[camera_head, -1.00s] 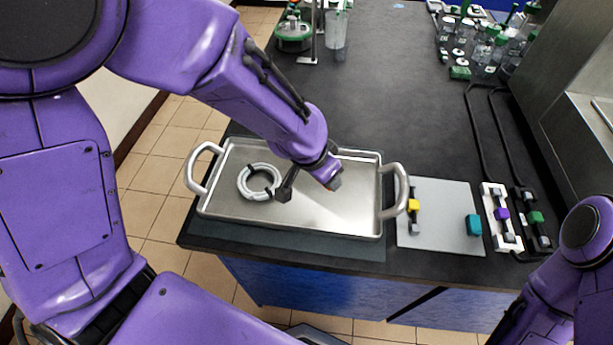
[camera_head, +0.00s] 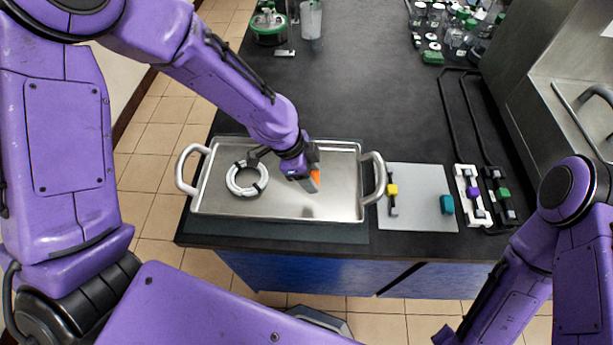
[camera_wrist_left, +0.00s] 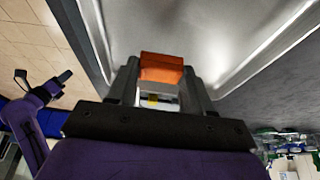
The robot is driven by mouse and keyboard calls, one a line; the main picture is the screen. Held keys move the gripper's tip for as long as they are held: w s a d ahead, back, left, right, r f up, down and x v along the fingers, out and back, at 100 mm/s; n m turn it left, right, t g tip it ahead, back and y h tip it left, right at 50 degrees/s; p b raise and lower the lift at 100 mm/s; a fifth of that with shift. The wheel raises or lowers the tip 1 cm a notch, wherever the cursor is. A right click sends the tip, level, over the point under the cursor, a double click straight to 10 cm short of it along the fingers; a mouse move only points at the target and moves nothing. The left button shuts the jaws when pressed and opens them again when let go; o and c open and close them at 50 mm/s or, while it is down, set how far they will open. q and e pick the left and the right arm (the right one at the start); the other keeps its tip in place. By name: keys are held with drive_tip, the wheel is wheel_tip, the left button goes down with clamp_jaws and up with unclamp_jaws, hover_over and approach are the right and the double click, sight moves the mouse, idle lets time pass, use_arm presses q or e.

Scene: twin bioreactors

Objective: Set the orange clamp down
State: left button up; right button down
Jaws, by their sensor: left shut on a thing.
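The orange clamp (camera_wrist_left: 161,68) is between the fingertips of my left gripper (camera_wrist_left: 160,85) in the left wrist view. In the head view a small part of the orange clamp (camera_head: 315,178) shows at the tip of my left gripper (camera_head: 308,182), over the right half of the metal tray (camera_head: 340,207). The gripper is shut on it. The gripper hides much of the clamp, and I cannot tell whether it touches the tray floor. My right arm shows at the lower right in the head view, but I cannot make out its gripper's jaws.
A coiled white hose (camera_head: 247,179) lies in the tray's left half. Right of the tray is a pale mat (camera_head: 420,210) with a yellow clamp (camera_head: 392,190) and a teal block (camera_head: 447,204). A white holder with a purple clamp (camera_head: 472,192) stands farther right.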

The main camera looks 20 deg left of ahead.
use_arm(q)
drive_tip(key=f, duration=0.1)
drive_tip(key=f+p, duration=0.1)
drive_tip(key=a+f, duration=0.1)
drive_tip(key=f, duration=0.1)
drive_tip(key=shift+w+f, duration=0.1)
drive_tip(key=shift+w, duration=0.25)
drive_tip(key=shift+w+f, duration=0.1)
drive_tip(key=shift+f, duration=0.15)
drive_tip(key=o, duration=1)
drive_tip(key=b+v, duration=0.1)
drive_tip(key=v, duration=1.1)
